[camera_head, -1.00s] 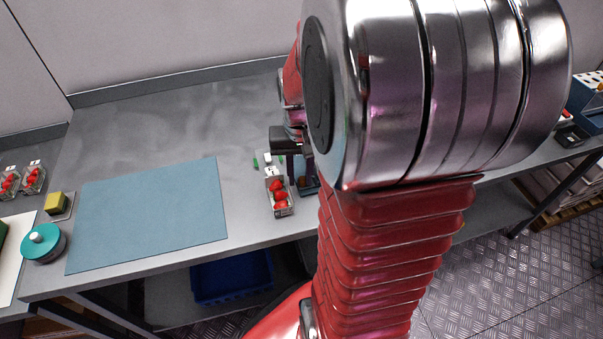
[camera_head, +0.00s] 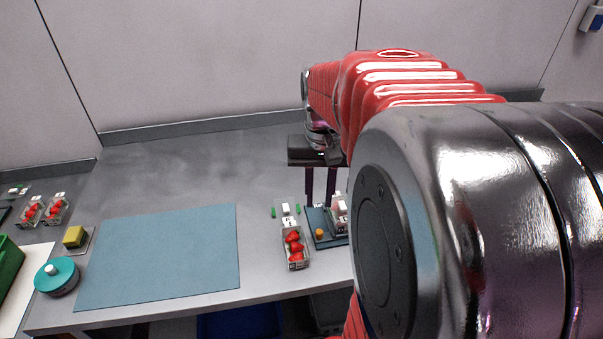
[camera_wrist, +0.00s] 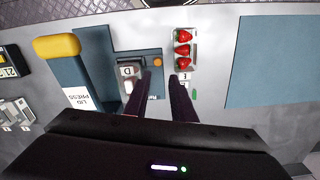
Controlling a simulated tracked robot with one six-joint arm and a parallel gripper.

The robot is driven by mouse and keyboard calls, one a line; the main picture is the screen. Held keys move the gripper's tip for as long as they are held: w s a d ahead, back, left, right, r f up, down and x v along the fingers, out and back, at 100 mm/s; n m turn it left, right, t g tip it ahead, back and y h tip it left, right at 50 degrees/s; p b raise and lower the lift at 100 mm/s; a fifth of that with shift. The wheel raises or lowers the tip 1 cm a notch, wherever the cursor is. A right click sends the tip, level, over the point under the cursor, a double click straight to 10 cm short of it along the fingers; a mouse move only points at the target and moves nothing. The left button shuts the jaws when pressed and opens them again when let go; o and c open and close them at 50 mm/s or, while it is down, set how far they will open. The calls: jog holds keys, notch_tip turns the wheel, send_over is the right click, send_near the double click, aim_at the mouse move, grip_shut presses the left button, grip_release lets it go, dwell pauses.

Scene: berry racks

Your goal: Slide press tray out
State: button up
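A teal tray (camera_head: 327,242) with a small orange knob (camera_head: 319,233) lies on the bench. It also shows in the wrist view (camera_wrist: 120,54), beside a block marked "LID PRESS" with a yellow handle (camera_wrist: 57,47). A clear punnet marked D (camera_wrist: 130,69) sits on the tray. In the head view my arm hides the press and the tray's right part. My gripper (camera_wrist: 166,75) has its two dark fingers apart with nothing between them. It also shows in the head view (camera_head: 319,200), pointing down above the back of the tray.
A punnet of strawberries (camera_head: 295,245) stands just left of the tray, close to my fingers in the wrist view. A blue-grey mat (camera_head: 160,255) lies farther left, with a teal-lidded round pot (camera_head: 57,275) beyond it.

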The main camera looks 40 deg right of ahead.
notch_tip(320, 180, up, 2)
jog(key=shift+r, duration=0.1)
dwell(0.6)
jog(key=s+a+n+t, duration=0.2)
jog(key=a+n, duration=0.1)
jog(key=a, duration=0.7)
jog(key=s+a+r+n+t, duration=0.1)
jog(key=s+a+n+t, duration=0.1)
jog(key=a, duration=0.8)
jog(key=n+t, duration=0.1)
jog(key=n, duration=0.1)
jog(key=shift+s+n+t, duration=0.25)
jog(key=shift+n+t, duration=0.05)
jog(key=shift+d, duration=0.1)
